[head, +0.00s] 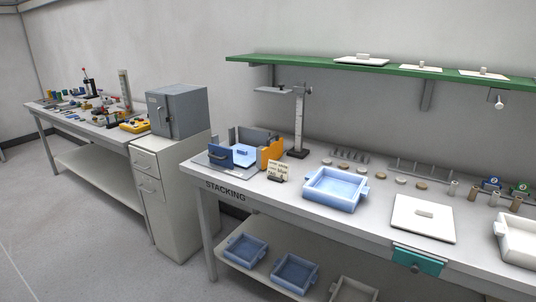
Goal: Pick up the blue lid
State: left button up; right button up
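A small flat light-blue piece (243,153) lies inside the fixture with blue and orange walls at the left end of the workbench. It may be the blue lid, but it is too small to tell for sure. A light-blue open tray (335,204) with side handles stands on the bench to its right. A white lid (411,226) with a raised handle lies flat further right. Neither of my grippers is in view.
The workbench (285,198) is marked "STACKING". A measuring stand (299,125) rises behind the fixture. A green shelf (300,62) with white lids overhangs the back. Blue trays (246,249) sit on the lower shelf. A grey cabinet (150,190) stands left; the floor in front is clear.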

aim_at(243, 155)
jog(key=i+j+z, duration=0.3)
jog(key=j, duration=0.3)
jog(key=i+j+z, duration=0.1)
jog(key=i+j, duration=0.2)
jog(key=i+j+z, duration=0.15)
jog(key=j, duration=0.2)
jog(key=i+j+z, duration=0.15)
jog(key=j, duration=0.2)
